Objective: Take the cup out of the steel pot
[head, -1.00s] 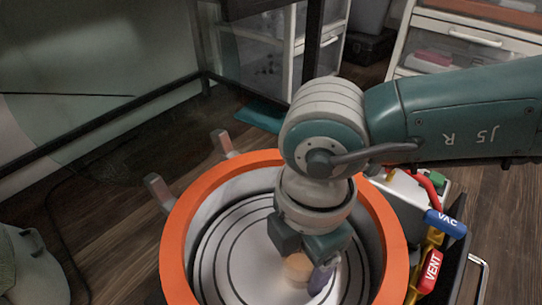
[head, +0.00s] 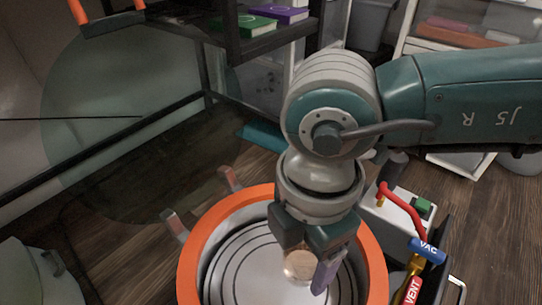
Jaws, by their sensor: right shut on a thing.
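The steel pot (head: 205,225) is a round vessel with a wide orange rim, a grey inner wall and dark rings on its floor. It stands at the bottom middle of the head view, and its front is cut off by the frame. My right gripper (head: 305,262) points down over the pot's opening and is shut on the cup (head: 298,265), a small tan round thing between its fingers. The fingers hide part of the cup. Its exact height against the rim is hard to tell. My left gripper is out of view.
A red-and-yellow valve fitting with a blue VAC tag (head: 427,250) and a red VENT tag (head: 411,291) stands close right of the pot. A dark shelf (head: 270,40) with books is at the back.

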